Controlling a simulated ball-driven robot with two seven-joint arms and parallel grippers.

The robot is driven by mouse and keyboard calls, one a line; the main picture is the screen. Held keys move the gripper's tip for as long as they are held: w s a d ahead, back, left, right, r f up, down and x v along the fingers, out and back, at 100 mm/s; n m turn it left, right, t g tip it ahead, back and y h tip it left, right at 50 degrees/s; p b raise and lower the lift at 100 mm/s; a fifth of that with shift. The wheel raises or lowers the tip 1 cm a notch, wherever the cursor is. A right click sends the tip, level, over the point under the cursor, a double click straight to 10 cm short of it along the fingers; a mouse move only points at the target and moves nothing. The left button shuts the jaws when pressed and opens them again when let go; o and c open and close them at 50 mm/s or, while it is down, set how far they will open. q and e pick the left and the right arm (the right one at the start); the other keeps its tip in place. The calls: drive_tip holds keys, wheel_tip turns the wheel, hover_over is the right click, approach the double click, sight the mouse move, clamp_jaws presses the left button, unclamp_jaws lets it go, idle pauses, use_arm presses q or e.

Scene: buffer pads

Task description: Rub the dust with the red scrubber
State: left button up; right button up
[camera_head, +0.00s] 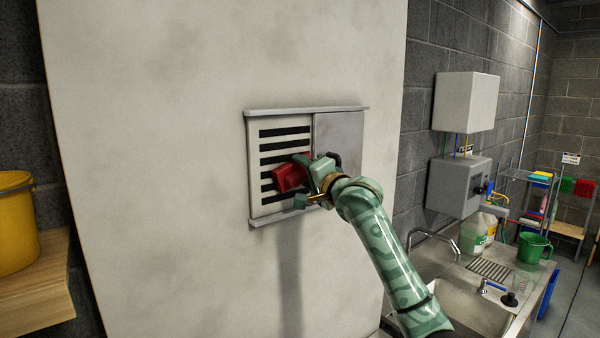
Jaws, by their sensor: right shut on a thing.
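The red scrubber (289,178) is held in my right gripper (312,181), in front of a slatted vent (267,134) on the pale wall panel. The gripper is shut on the scrubber and hides part of it. The scrubber covers the middle slats; I cannot tell whether it touches them. The vent has dark horizontal slots in a white frame, with a grey sliding cover (345,138) over its right side. Separate dust on the slats is too small to make out. My left gripper is not in view.
A yellow bucket (15,222) stands on a wooden shelf (38,285) at the left. At the right are a metal sink (465,303) with a tap (440,238), bottles, a green bucket (533,247) and grey wall boxes (459,184). The pale panel around the vent is clear.

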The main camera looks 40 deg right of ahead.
sight(270, 173)
drive_tip(key=shift+s+d+r+p, duration=0.15)
drive_tip(key=shift+d+p, duration=0.15)
drive_tip(key=shift+d, duration=0.25)
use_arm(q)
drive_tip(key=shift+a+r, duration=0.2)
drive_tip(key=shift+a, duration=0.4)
use_arm(e)
drive_tip(key=shift+d+r, duration=0.3)
drive_tip(key=shift+d, duration=0.1)
drive_tip(key=shift+o, duration=0.2)
drive_tip(key=shift+a+f, duration=0.35)
drive_tip(key=shift+a, duration=0.1)
drive_tip(key=shift+a+f, duration=0.15)
drive_tip(key=shift+a, duration=0.05)
drive_tip(key=shift+w+a, duration=0.2)
drive_tip(key=shift+a, duration=1.2)
drive_tip(key=shift+w+a, duration=0.25)
drive_tip(key=shift+a, duration=1.15)
drive_tip(key=shift+w+a, duration=0.2)
drive_tip(key=shift+a, duration=1.2)
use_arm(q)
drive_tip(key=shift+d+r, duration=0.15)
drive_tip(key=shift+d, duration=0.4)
